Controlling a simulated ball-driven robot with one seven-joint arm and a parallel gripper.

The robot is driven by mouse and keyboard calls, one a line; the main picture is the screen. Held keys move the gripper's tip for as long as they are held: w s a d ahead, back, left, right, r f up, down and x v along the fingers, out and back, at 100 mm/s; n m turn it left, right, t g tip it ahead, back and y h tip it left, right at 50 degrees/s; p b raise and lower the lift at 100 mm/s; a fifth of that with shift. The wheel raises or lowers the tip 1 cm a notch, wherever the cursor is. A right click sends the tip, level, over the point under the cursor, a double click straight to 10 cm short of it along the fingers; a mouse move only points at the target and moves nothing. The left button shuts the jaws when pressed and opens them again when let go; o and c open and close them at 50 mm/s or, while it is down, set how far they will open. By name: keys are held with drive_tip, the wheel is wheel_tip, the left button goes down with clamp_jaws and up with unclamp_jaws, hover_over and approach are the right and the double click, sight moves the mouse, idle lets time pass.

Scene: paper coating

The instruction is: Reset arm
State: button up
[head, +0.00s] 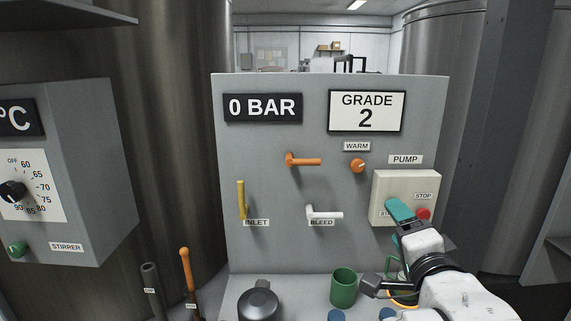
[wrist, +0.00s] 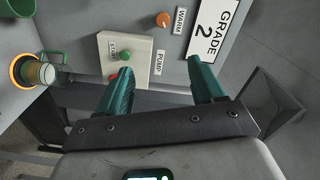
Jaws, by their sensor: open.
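My gripper (head: 402,211) is in front of the cream pump box (head: 384,193) on the grey panel in the head view. Its teal finger covers part of the box's face and the start label; the red stop button (head: 424,213) shows just to its right. In the wrist view my gripper (wrist: 160,68) has its two teal fingers wide apart, with nothing between them. The pump box (wrist: 137,45) shows beyond them with its green start button (wrist: 124,56). I cannot tell from these frames whether a finger touches the box.
The panel carries a yellow inlet lever (head: 241,199), a white bleed lever (head: 323,214), an orange lever (head: 304,160) and an orange warm knob (head: 358,166). Below stand a green cup (head: 343,287) and a dark lidded pot (head: 259,302). A clear mug (wrist: 40,73) is by an orange ring.

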drive_tip(key=s+d+f+n+g, duration=0.2)
drive_tip(key=s+f+g, duration=0.15)
drive_tip(key=f, duration=0.45)
drive_tip(key=s+d+f+n+g, duration=0.25)
drive_tip(key=s+f, duration=0.25)
drive_tip(key=f, duration=0.3)
drive_tip(key=s+d+f+n+g, duration=0.2)
drive_tip(key=s+f, duration=0.2)
drive_tip(key=f, duration=0.4)
drive_tip(key=s+f+n+g, duration=0.2)
drive_tip(key=s+f, duration=0.3)
drive_tip(key=s, duration=0.3)
drive_tip(key=s+f+n+g, duration=0.3)
drive_tip(key=s+f+g, duration=0.1)
drive_tip(key=s, duration=0.4)
drive_tip(key=s+d+f+n+g, duration=0.1)
drive_tip(key=s+f+n+g, duration=0.1)
drive_tip(key=s+f, duration=0.4)
drive_tip(key=s, duration=0.3)
drive_tip(key=shift+f+g, duration=0.2)
drive_tip(key=shift+g, duration=0.2)
